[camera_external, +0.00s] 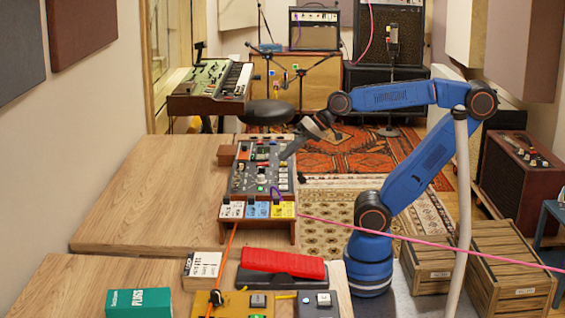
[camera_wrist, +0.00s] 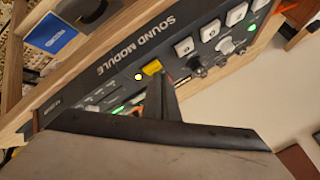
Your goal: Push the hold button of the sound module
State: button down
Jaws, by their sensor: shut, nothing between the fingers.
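The sound module (camera_external: 243,171) is a dark grey unit with buttons and knobs on the wooden table, below my arm's end. In the wrist view, the sound module (camera_wrist: 105,78) shows its name lettering, a yellow button (camera_wrist: 152,68), a lit white light beside it, and several white square buttons (camera_wrist: 184,47). The hold button's label cannot be read. My gripper (camera_external: 285,157) is shut and empty, slanting down over the module's right side. In the wrist view its fingertips (camera_wrist: 156,76) are close to the yellow button. I cannot tell whether they touch it.
White, blue and yellow pedals (camera_external: 257,210) stand at the module's near edge. An orange cable (camera_external: 228,258) and a pink cable (camera_external: 400,236) run nearby. A red-topped pedal (camera_external: 284,263) is closer to the camera. The table left of the module (camera_external: 140,205) is clear.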

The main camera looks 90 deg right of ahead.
jog(key=shift+r, duration=0.25)
notch_tip(320, 180, up, 6)
dwell(0.9)
dwell(0.3)
jog(key=s+f+n+g, duration=0.2)
jog(key=s+f+n, duration=0.2)
jog(key=f, duration=0.3)
jog(key=s+f+n+g+h, duration=0.1)
jog(key=s+f+n+g, duration=0.1)
jog(key=s+f, duration=0.3)
jog(key=shift+s+f+n, duration=0.25)
jog(key=shift+f+n, duration=0.65)
jog(key=shift+f, duration=0.05)
jog(key=shift+r, duration=0.1)
dwell(0.3)
